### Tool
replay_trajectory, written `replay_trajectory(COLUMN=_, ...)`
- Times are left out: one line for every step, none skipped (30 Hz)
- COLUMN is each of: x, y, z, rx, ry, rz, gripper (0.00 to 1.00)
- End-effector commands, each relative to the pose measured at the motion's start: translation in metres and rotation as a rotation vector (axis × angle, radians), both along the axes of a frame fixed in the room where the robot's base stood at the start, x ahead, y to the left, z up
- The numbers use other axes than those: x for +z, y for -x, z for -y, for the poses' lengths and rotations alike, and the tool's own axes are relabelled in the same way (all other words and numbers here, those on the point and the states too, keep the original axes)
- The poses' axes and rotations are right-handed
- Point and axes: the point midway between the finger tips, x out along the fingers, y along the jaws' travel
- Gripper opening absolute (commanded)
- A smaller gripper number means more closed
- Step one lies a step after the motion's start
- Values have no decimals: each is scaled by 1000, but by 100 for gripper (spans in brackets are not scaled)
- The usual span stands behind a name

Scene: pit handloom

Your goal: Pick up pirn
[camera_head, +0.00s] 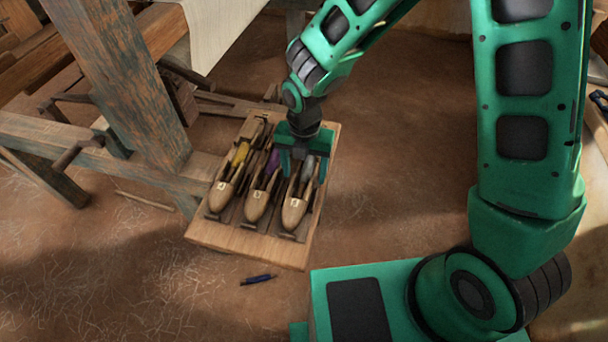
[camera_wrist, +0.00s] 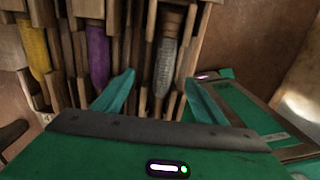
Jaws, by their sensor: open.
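Three wooden boat shuttles lie side by side on a wooden board (camera_head: 205,231). The left shuttle (camera_head: 221,197) holds a yellow pirn (camera_head: 240,154), also in the wrist view (camera_wrist: 36,48). The middle shuttle (camera_head: 256,205) holds a purple pirn (camera_head: 273,160), also in the wrist view (camera_wrist: 98,58). The right shuttle (camera_head: 294,213) holds a grey pirn (camera_head: 308,168), clearer in the wrist view (camera_wrist: 166,66). My gripper (camera_head: 304,172) is open over the right shuttle. In the wrist view its fingers (camera_wrist: 160,78) stand either side of the grey pirn, apparently not touching it.
The loom's wooden post (camera_head: 125,85) and beams stand close to the board's left. The floor right of the board (camera_head: 390,150) is clear.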

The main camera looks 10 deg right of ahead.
Motion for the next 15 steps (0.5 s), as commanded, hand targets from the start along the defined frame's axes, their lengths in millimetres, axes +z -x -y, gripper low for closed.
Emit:
replay_trajectory(x=-5, y=1, z=0, rx=0, ry=1, rz=-3, gripper=66)
replay_trajectory(x=-6, y=0, z=0, rx=0, ry=1, rz=-1, gripper=66)
replay_trajectory(x=-8, y=0, z=0, rx=0, ry=0, rz=0, gripper=66)
replay_trajectory(x=-9, y=0, z=0, rx=0, ry=0, rz=1, gripper=66)
replay_trajectory(x=-10, y=0, z=0, rx=0, ry=0, rz=1, gripper=66)
replay_trajectory(x=-10, y=0, z=0, rx=0, ry=0, rz=1, gripper=66)
replay_trajectory(x=-10, y=0, z=0, rx=0, ry=0, rz=1, gripper=66)
replay_trajectory(x=-10, y=0, z=-1, rx=1, ry=0, rz=1, gripper=66)
replay_trajectory(x=-10, y=0, z=-1, rx=1, ry=0, rz=1, gripper=66)
replay_trajectory(x=-10, y=0, z=-1, rx=1, ry=0, rz=1, gripper=66)
replay_trajectory(x=-10, y=0, z=-1, rx=1, ry=0, rz=1, gripper=66)
replay_trajectory(x=-10, y=0, z=-1, rx=1, ry=0, rz=1, gripper=56)
replay_trajectory(x=-10, y=0, z=-1, rx=1, ry=0, rz=1, gripper=49)
replay_trajectory(x=-9, y=0, z=-1, rx=1, ry=0, rz=1, gripper=42)
replay_trajectory(x=-9, y=0, z=-1, rx=1, ry=0, rz=1, gripper=32)
